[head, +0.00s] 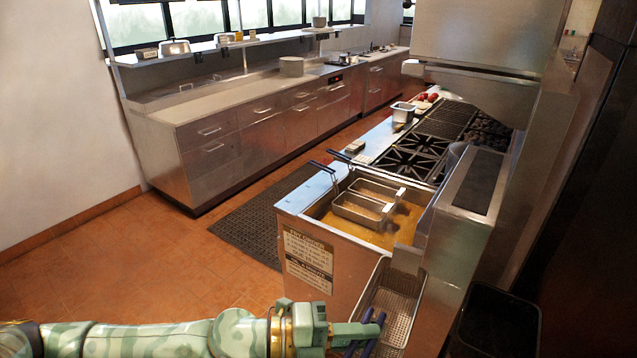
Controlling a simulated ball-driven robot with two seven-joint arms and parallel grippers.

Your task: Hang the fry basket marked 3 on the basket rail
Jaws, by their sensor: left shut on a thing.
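The basket is long, empty and tilted, beside the fryer's near right corner. No number can be read on it. Two more fry baskets, a near one (358,212) and a far one (375,188), sit in the fryer with dark handles pointing up left. I cannot make out the basket rail for certain. My right gripper is out of view.
The fryer (307,262) has an open oil vat (392,238) and a sign on its front. Burners (415,155) lie beyond it. A dark bin (497,320) stands at the lower right. The tiled floor (150,262) at left is clear, with a black mat (255,222) in the aisle.

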